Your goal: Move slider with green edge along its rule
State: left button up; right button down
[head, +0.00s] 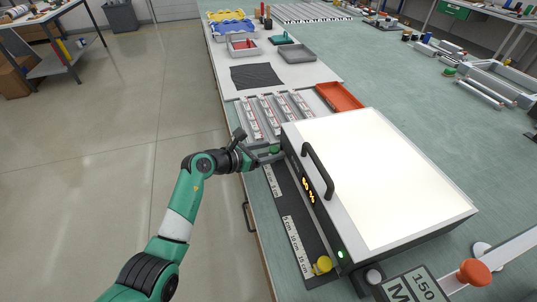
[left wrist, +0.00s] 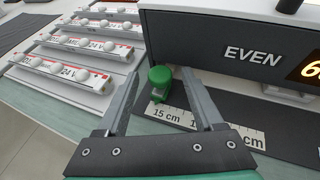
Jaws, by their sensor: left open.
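The green slider knob (head: 274,150) sits at the far end of its white centimetre rule (head: 272,180) on the dark strip beside the lightbox. In the left wrist view the green knob (left wrist: 160,78) stands upright near the 15 cm mark of the rule (left wrist: 172,114). My left gripper (head: 266,156) is open, with one finger on each side of the knob; it also shows in the left wrist view (left wrist: 160,82). I cannot tell whether either finger touches the knob. A second slider with a yellow knob (head: 322,264) sits at the near end of the strip. My right gripper is not in view.
The lightbox (head: 385,170) with a black handle (head: 318,170) and a lit orange display (head: 308,188) stands close to the right of the gripper. Several light strips (head: 275,114) and an orange tray (head: 339,97) lie beyond. The table edge is close on the left.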

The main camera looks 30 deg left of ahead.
pick_arm(q)
grip_shut()
dwell(0.3)
dwell(1.1)
